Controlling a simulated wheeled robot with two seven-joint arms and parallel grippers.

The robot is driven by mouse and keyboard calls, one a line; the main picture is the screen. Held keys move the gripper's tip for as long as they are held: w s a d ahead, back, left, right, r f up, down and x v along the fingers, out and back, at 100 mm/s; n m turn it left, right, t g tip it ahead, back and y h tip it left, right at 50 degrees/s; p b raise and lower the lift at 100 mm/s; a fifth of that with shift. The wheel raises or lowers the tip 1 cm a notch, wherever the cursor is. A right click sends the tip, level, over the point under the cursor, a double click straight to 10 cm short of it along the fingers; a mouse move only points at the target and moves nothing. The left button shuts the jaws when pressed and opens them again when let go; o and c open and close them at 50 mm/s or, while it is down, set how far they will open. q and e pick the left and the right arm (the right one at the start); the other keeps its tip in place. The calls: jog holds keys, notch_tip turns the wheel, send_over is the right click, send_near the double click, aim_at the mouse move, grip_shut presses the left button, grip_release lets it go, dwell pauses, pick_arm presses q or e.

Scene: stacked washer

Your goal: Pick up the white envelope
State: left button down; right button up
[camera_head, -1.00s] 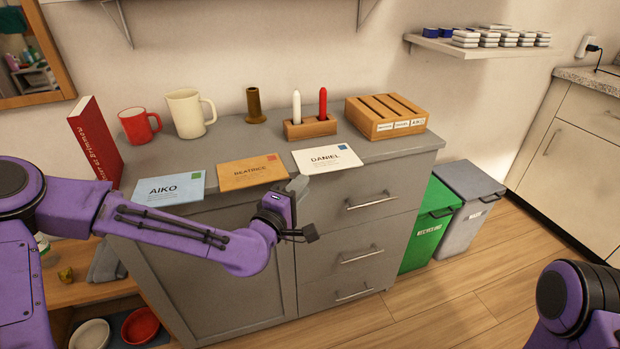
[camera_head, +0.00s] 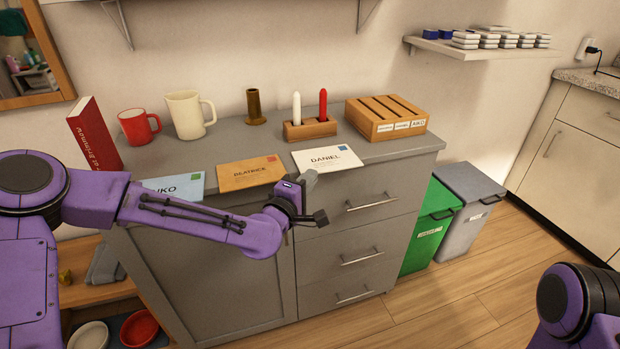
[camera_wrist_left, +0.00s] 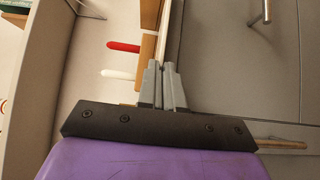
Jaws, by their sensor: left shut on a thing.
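The white envelope (camera_head: 328,157), marked DANIEL with a blue stamp, lies flat at the front edge of the grey cabinet top. My left gripper (camera_head: 309,181) is at its front left corner, its fingers shut on the envelope's edge. In the left wrist view, the left gripper's grey fingers (camera_wrist_left: 161,84) are close together, with the envelope (camera_wrist_left: 165,35) seen as a thin pale strip beyond them. My right gripper is out of view; only part of my right arm shows at the lower right.
A tan BEATRICE envelope (camera_head: 250,172) and a blue AIKO envelope (camera_head: 175,187) lie to the left. Behind stand a candle holder (camera_head: 310,130), a wooden slotted box (camera_head: 386,117), mugs and a red book (camera_head: 95,135). Bins (camera_head: 432,225) stand right of the cabinet.

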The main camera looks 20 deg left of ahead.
pick_arm(q)
notch_tip(320, 180, up, 3)
jog(key=shift+s+f+p, duration=0.1)
jog(key=shift+f+p, duration=0.1)
jog(key=shift+p, duration=0.7)
jog(key=s+a+r+p, duration=0.1)
jog(key=s+r+p, duration=0.1)
jog(key=s+p, duration=0.4)
jog(key=s+a+r+p, duration=0.1)
jog(key=s+r+p, duration=0.1)
jog(key=s+p, duration=0.5)
jog(key=shift+s+a+r+p, duration=0.3)
jog(key=shift+a+r, duration=0.05)
jog(key=shift+r, duration=0.05)
